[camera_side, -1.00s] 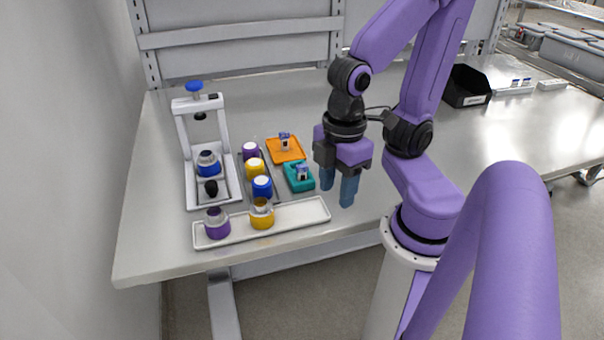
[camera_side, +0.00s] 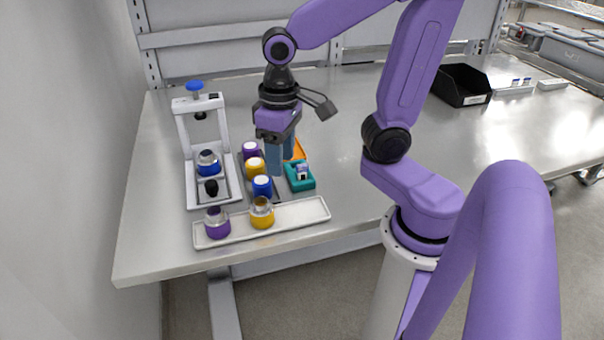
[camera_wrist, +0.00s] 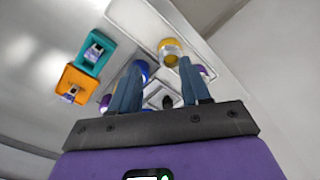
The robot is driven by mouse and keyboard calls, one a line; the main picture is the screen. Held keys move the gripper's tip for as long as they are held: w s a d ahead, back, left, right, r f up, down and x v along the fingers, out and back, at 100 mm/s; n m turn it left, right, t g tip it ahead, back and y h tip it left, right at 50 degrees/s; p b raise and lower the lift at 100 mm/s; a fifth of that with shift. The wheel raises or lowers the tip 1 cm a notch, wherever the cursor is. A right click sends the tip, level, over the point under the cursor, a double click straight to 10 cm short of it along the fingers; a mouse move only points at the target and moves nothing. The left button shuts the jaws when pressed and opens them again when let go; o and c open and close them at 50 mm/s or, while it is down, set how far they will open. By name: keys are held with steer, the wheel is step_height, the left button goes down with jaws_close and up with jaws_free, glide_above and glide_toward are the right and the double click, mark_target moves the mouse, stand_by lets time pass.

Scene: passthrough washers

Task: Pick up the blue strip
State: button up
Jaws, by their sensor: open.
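My gripper (camera_side: 281,162) is open and empty, fingers pointing down, above the table between the row of capped jars and the trays. Its two blue fingers (camera_wrist: 158,82) stand apart in the wrist view. A small white and dark-blue piece (camera_side: 303,171) sits in the teal tray (camera_side: 302,185), right of my gripper; it also shows in the wrist view (camera_wrist: 95,52). A similar small piece (camera_wrist: 71,92) lies in the orange tray (camera_wrist: 84,76); in the side view my gripper hides it. I cannot tell which piece is the blue strip.
A white press with a blue knob (camera_side: 195,86) stands at left. Blue (camera_side: 262,186), yellow (camera_side: 255,168) and purple (camera_side: 251,150) capped jars stand close by my gripper. A long white tray (camera_side: 300,213) lies in front. A black bin (camera_side: 462,86) is at back right.

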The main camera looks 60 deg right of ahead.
steer(key=w+d+r+m, duration=0.1)
steer(key=w+d+m, duration=0.1)
steer(key=w+m, duration=0.3)
step_height(320, 180, up, 6)
steer(key=m, duration=2.3)
glide_above(302, 165)
steer(key=shift+m, duration=0.3)
step_height(302, 165, down, 18)
steer(key=shift+r, duration=0.2)
jaws_close()
